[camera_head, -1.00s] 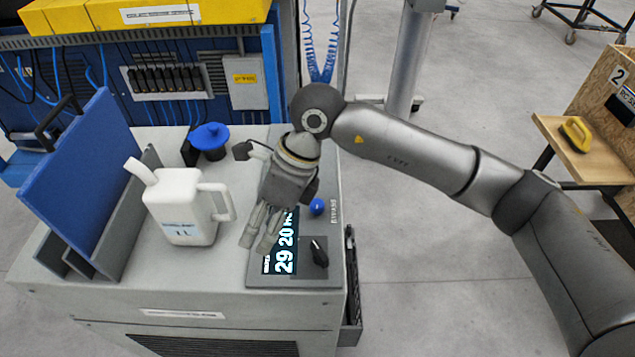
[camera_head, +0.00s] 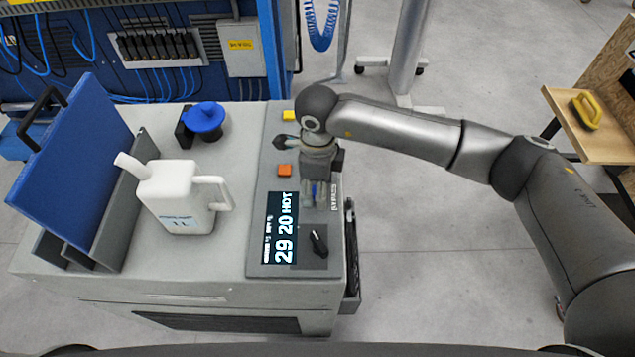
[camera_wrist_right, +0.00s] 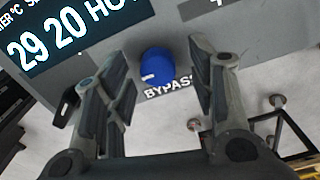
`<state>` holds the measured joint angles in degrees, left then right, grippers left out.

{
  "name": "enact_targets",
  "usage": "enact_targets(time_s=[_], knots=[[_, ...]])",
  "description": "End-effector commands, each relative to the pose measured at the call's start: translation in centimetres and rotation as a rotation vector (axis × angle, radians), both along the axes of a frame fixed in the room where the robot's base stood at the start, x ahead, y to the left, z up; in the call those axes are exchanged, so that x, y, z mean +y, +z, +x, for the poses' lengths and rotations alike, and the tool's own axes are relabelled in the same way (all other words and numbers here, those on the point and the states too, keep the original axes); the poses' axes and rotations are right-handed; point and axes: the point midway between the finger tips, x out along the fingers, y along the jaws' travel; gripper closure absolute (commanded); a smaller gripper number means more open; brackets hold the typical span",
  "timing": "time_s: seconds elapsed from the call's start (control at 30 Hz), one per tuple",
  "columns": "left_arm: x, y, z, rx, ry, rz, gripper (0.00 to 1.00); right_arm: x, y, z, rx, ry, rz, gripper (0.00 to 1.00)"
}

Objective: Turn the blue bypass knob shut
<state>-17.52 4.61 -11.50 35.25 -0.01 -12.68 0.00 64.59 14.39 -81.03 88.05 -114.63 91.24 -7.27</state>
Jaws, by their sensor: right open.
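The blue bypass knob (camera_wrist_right: 157,66) sits on the grey control panel (camera_wrist_right: 180,30) just above the printed word BYPASS in the right wrist view. A small white mark shows on the knob's left lower edge. My right gripper (camera_wrist_right: 158,95) is open, with one finger on each side of the knob and a gap on both sides. In the head view my right gripper (camera_head: 315,205) points down over the panel's right edge and mostly hides the knob. My left gripper is not in view.
An orange button (camera_head: 284,170) and a yellow one (camera_head: 289,115) lie further back.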

Motion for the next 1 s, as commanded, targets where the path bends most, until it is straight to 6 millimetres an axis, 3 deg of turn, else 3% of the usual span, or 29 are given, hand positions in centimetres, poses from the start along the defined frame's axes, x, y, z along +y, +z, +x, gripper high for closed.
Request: enact_targets(time_s=[0.13, 0.4, 0.73, 1.0], knots=[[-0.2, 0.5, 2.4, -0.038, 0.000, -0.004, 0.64, 0.0, -0.8, -0.1, 0.000, 0.002, 0.000, 0.49], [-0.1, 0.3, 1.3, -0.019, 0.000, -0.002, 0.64, 0.0, -0.9, 0.0, 0.000, 0.002, 0.000, 0.50], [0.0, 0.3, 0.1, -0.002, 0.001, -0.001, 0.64, 0.0, -0.9, -0.1, 0.000, 0.002, 0.000, 0.92], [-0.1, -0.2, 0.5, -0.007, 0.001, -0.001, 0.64, 0.0, -1.0, 0.0, -0.001, -0.022, 0.001, 0.95]])
